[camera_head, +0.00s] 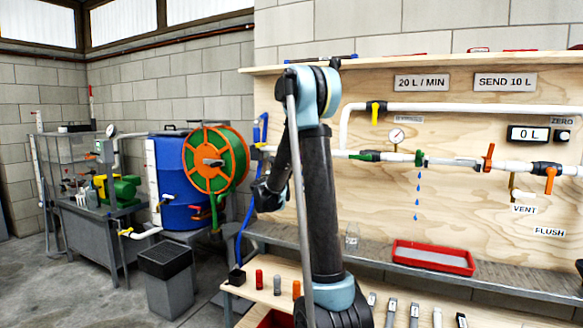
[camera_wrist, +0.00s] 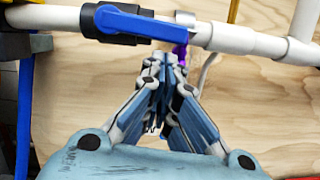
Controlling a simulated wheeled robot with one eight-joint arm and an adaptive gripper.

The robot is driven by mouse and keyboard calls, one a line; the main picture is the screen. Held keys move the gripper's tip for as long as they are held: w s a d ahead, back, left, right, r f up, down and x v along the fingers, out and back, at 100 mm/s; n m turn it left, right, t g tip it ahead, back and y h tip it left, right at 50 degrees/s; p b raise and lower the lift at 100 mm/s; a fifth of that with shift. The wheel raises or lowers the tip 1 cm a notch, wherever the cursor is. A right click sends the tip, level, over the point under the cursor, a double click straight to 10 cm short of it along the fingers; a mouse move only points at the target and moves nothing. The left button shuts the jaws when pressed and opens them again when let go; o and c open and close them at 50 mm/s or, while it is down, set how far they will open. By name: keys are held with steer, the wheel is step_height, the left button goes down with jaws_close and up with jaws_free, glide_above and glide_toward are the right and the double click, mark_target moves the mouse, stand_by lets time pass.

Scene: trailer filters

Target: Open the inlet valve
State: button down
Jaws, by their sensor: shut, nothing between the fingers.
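A blue lever handle (camera_wrist: 130,22) lies along a white horizontal pipe (camera_wrist: 240,40) in the wrist view, nearly parallel to it. No readable label shows which valve is the inlet valve. My gripper (camera_wrist: 165,62) is shut and empty just below the pipe, near the right end of the blue handle. Whether the fingertips touch the handle or pipe cannot be told. A purple piece (camera_wrist: 181,54) shows partly behind the fingertips. In the head view my arm hides the blue handle, and the fingertips cannot be made out.
The plywood panel carries a gauge (camera_head: 397,135), a green valve handle (camera_head: 419,158) with blue drops drawn below, and orange handles (camera_head: 488,157). A red tray (camera_head: 433,257) lies on the shelf below. A blue barrel (camera_head: 178,180) and hose reel (camera_head: 215,158) stand left.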

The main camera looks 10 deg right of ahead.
steer(key=s+a+f, duration=0.6)
steer(key=s, duration=0.1)
steer(key=s+d+f+m+g+y, duration=0.2)
steer(key=s+d+f+m+g, duration=0.25)
steer(key=s+d+m, duration=0.5)
steer(key=s+d+f+m+g+y, duration=0.1)
steer(key=s+d+f+m+g, duration=0.35)
steer(key=s, duration=0.75)
steer(key=s+a+f+m+g+y, duration=0.1)
steer(key=s+a+f+m+y, duration=0.2)
steer(key=s, duration=0.5)
steer(key=s+a+f+m+g+y, duration=0.2)
steer(key=s+a+f+m+y, duration=0.1)
steer(key=s, duration=0.4)
steer(key=s+a+f+m+g+y, duration=0.2)
steer(key=s+a+f+m+y, duration=0.1)
steer(key=s+a+f+m, duration=0.2)
steer(key=s+m, duration=0.2)
steer(key=s, duration=0.1)
steer(key=shift+s+a+f+y, duration=0.15)
steer(key=shift+s+a+y, duration=0.2)
steer(key=shift+a+y, duration=0.05)
